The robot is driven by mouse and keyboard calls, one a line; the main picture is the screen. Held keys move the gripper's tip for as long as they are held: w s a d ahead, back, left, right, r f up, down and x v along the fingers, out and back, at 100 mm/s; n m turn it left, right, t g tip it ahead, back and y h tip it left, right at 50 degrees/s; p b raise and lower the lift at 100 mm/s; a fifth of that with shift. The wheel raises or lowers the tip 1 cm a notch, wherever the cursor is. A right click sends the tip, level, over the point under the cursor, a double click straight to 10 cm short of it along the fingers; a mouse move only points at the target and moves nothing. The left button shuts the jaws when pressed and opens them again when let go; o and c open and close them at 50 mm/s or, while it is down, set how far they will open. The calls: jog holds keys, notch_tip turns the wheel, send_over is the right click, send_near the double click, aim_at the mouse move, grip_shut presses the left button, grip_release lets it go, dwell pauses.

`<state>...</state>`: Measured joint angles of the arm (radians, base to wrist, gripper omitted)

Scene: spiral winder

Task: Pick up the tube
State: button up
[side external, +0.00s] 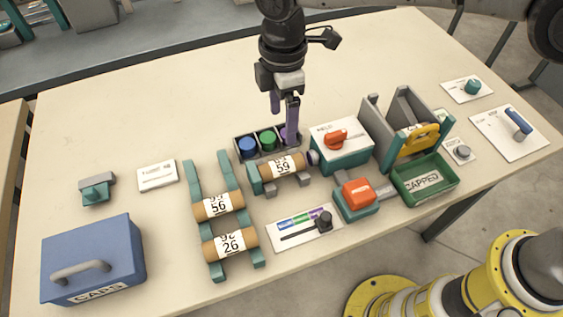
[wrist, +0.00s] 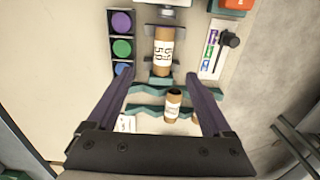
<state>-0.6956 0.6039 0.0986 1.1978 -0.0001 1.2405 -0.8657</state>
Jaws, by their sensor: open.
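Two similar tubes, labelled 56 (side external: 217,206) and 26 (side external: 229,243), lie across a teal two-rail rack (side external: 193,176). In the wrist view one rack tube (wrist: 173,106) shows between my fingers and another is partly hidden by the right finger.
A dark tray (side external: 241,160) holds blue, green and purple caps close to my fingers. A slider panel (side external: 300,232), red button (side external: 358,193), green CAPPED bin (side external: 430,190) and grey-walled machine (side external: 384,130) crowd the right. A blue CAPS box (side external: 95,255) stands front left. The table's back left is clear.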

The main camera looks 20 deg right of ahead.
aim_at(281, 162)
jog(key=f, duration=0.8)
jog(key=shift+s+a+f, duration=0.15)
jog(key=shift+s+a, duration=0.05)
jog(key=shift+s+f, duration=0.15)
jog(key=shift+f, duration=2.6)
grip_shut()
